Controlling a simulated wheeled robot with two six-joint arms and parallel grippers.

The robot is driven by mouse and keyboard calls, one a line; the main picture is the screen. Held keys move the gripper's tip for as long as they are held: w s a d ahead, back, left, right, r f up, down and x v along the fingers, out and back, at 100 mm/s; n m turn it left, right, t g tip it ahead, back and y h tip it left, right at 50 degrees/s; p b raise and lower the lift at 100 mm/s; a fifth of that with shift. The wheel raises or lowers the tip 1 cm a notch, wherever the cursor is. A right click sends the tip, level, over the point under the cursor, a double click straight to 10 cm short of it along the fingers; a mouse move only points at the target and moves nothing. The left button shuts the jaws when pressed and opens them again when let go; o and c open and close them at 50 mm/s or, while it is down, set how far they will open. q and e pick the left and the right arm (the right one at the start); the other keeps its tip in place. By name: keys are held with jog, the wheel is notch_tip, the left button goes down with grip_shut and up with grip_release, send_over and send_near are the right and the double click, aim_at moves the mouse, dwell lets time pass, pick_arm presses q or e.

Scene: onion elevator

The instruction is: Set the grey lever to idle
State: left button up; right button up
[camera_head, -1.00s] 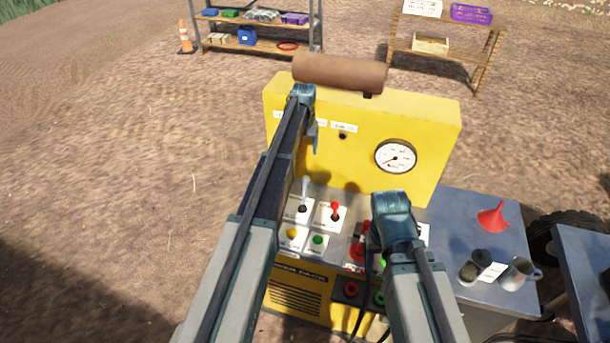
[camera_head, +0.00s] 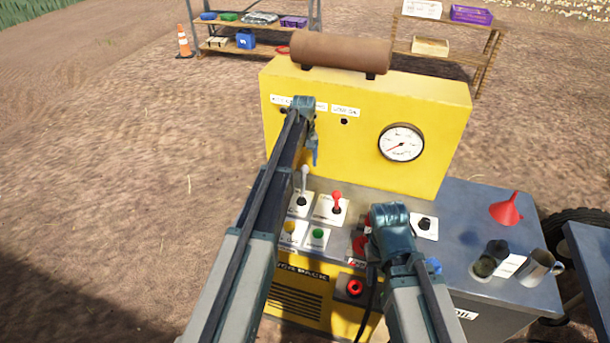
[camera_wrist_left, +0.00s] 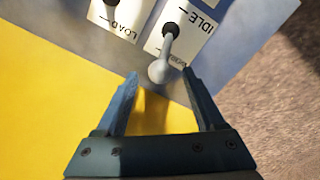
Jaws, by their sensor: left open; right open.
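The grey lever (camera_head: 304,182) stands on a white plate on the yellow machine's control panel, left of a red lever (camera_head: 337,202). In the left wrist view the grey lever's knob (camera_wrist_left: 159,72) leans from its black base away from the "IDLE" print (camera_wrist_left: 203,10), toward a second label that is partly hidden. My left gripper (camera_head: 315,160) is open above the panel. In its wrist view the fingertips (camera_wrist_left: 160,78) lie on either side of the knob; contact cannot be told. My right gripper (camera_head: 390,220) is open over the panel's right part, its fingers mostly hidden.
The yellow upright housing (camera_head: 360,165) with a gauge (camera_head: 401,143) rises behind the levers. Yellow and green buttons (camera_head: 318,233) sit in front of them. A red funnel (camera_head: 507,210) and a metal mug (camera_head: 540,266) stand at the right.

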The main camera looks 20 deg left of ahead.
aim_at(303, 184)
pick_arm(q)
notch_tip(303, 184, down, 2)
jog(key=shift+f+b, duration=0.15)
jog(key=shift+b, duration=0.5)
grip_shut()
dwell(1.0)
